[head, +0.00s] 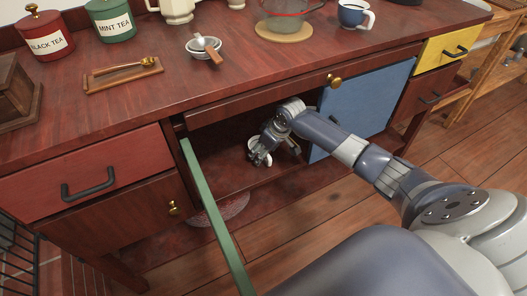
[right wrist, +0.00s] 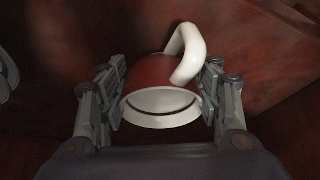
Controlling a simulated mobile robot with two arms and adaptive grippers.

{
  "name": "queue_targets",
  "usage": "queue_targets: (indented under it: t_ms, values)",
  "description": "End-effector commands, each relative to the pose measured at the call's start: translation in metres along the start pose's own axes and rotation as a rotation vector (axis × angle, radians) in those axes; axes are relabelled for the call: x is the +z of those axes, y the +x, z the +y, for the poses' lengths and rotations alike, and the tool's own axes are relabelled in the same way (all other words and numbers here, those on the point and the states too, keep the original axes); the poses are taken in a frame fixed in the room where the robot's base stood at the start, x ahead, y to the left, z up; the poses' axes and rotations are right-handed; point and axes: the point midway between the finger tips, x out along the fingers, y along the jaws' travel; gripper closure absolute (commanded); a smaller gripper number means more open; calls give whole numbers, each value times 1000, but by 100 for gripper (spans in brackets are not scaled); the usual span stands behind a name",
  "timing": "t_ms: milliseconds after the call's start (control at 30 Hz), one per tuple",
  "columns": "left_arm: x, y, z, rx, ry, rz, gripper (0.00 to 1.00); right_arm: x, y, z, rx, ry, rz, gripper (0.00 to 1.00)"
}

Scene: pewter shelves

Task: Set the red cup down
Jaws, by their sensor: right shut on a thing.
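The red cup (right wrist: 150,72) has a white rim and a white handle; the right wrist view shows its rim facing the camera. My right gripper (right wrist: 163,88) is shut on it, with one finger on each side and the handle near the right finger. In the head view, my right gripper (head: 262,157) reaches into the open compartment (head: 217,165) under the counter. There, only a small pale part of the cup shows beside the fingers. I cannot tell whether the cup touches the compartment floor. My left gripper is not in view.
A green door (head: 217,217) stands open left of my right arm, and a blue door (head: 362,107) stands to its right. The dark red countertop (head: 180,98) lies above, bearing tea canisters, a spoon tray (head: 124,75), small bowls and a blue mug (head: 354,15).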

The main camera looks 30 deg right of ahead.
Motion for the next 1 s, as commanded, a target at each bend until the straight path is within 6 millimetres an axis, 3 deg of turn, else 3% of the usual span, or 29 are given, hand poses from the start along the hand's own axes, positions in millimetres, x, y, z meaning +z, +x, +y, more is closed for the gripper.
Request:
queue_targets:
  t_ms: [267,300,367,767,900,1000]
  values:
    - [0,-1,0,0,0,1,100,0,2,0,-1,0,1,70]
    - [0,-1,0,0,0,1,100,1,2,0,0,0,1,32]
    - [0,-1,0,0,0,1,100,1,2,0,0,0,0,21]
    - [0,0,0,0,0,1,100,0,0,0,0,-1,1,21]
    - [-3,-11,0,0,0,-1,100,-2,-19,0,0,-2,1,21]
    - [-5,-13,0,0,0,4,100,18,-21,1,1,-1,-5,21]
